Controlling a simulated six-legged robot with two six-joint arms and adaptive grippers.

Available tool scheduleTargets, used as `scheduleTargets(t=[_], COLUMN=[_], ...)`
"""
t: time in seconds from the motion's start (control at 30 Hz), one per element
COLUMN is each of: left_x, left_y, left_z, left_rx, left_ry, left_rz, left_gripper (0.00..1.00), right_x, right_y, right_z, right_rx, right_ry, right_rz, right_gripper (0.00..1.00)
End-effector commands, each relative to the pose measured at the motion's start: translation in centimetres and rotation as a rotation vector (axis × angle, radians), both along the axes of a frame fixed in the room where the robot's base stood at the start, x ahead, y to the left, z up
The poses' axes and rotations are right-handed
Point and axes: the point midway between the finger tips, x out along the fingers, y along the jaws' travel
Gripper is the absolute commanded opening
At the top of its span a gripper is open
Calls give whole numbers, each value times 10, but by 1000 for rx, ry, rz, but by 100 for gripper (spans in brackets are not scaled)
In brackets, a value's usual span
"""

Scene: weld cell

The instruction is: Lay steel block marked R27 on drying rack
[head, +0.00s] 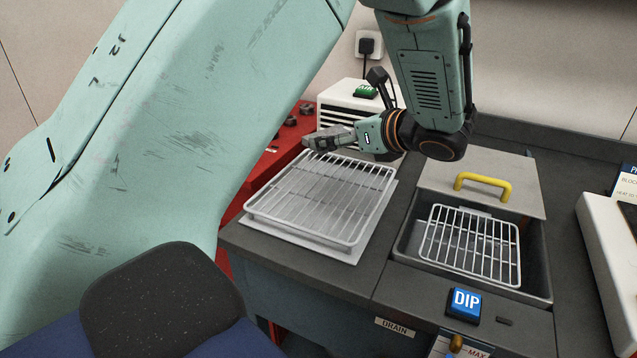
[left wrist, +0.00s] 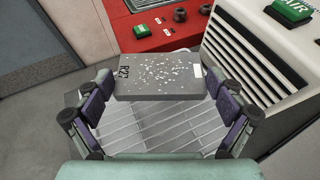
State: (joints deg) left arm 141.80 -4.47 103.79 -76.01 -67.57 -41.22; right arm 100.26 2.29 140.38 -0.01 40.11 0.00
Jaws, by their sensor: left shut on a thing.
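My left gripper (head: 332,138) is shut on a grey steel block (left wrist: 160,78). In the left wrist view the block's dark marking looks like R27, though its last character is hard to read. The block lies flat between the finger pads, with white flecks or drops on its top and a small pale patch at its right. The drying rack (head: 300,227), a white wire rack over a pale tray, is on the counter. The gripper is above its far left part, and rack wires show beneath the block in the left wrist view. My right gripper is not in view.
Right of the rack is a dip tank (head: 402,250) with a wire basket (head: 470,247), a yellow-handled lid (head: 530,187) and a blue DIP button (head: 462,305). A white vented unit (head: 350,97) with a green AIR button and a red panel (head: 240,205) stand behind and left.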

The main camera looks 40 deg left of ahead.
Motion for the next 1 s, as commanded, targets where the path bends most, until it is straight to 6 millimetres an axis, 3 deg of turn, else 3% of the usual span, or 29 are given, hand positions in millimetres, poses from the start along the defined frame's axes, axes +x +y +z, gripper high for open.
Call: scheduleTargets(t=[0.27,0.6,0.87,1.0], left_x=[-9,-8,-8,-9], left_y=[3,5,2,3], left_z=[1,-53,-67,-86], left_rx=[10,7,10,9], left_ry=[-3,0,-3,-2], left_rz=[24,22,21,22], left_gripper=[31,31,31,31], right_x=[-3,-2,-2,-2], right_y=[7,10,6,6], right_z=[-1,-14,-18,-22], right_rx=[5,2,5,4], right_ry=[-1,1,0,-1], right_rz=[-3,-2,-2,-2], right_gripper=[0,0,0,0])
